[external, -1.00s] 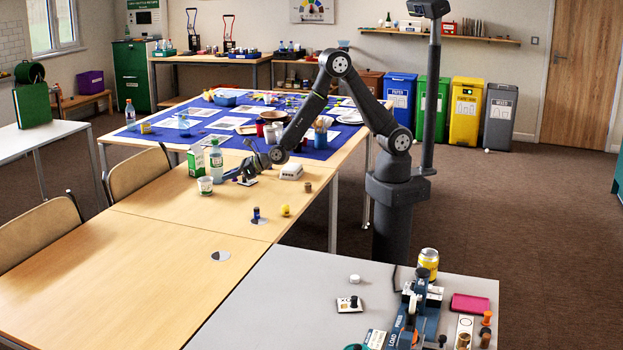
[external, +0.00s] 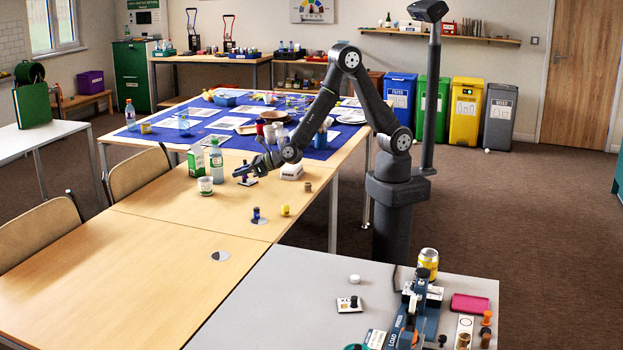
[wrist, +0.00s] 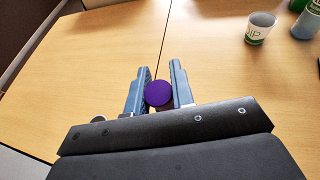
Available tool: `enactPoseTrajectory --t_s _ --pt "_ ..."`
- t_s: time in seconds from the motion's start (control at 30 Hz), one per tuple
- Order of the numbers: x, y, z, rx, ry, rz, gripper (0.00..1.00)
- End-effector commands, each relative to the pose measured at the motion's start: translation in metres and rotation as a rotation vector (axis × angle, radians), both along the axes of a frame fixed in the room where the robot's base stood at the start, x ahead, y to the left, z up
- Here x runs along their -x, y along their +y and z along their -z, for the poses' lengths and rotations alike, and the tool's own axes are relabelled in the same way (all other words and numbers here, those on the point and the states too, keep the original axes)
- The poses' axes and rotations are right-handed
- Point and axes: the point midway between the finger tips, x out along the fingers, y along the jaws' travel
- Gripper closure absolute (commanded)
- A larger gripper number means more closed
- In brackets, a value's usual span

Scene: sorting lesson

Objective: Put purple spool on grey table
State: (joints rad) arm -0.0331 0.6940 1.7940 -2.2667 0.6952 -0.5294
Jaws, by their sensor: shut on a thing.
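The purple spool (wrist: 158,93) shows in the wrist view as a round purple top between my two blue-grey fingers. My gripper (wrist: 156,90) is shut on it. In the external view my gripper (external: 244,176) is low over the wooden table, near its far right part; the spool is too small there to make out clearly. How far the spool is from the wood I cannot tell. The grey table (external: 280,300) is at the front right of the external view, well away from my gripper.
A white-and-green cup (external: 205,186) and a bottle (external: 216,160) stand left of my gripper. A white box (external: 291,171) is to its right. A dark blue item (external: 256,213) and a yellow one (external: 285,210) stand nearer. The grey table's left part is clear; its right side is crowded.

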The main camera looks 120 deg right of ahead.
Motion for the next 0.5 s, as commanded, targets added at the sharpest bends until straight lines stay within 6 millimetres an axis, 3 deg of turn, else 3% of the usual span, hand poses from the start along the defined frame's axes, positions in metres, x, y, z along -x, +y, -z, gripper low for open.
enactPoseTrajectory --t_s 0.03,0.2,0.4,0.5 --pt "-0.014 -0.024 0.008 0.001 -0.002 0.056 1.00" --pt "-0.047 -0.097 0.030 0.001 -0.003 0.225 1.00" --pt "-0.066 -0.175 0.060 -0.007 0.003 0.396 1.00" --pt "-0.070 -0.203 0.071 -0.014 0.006 0.456 1.00"
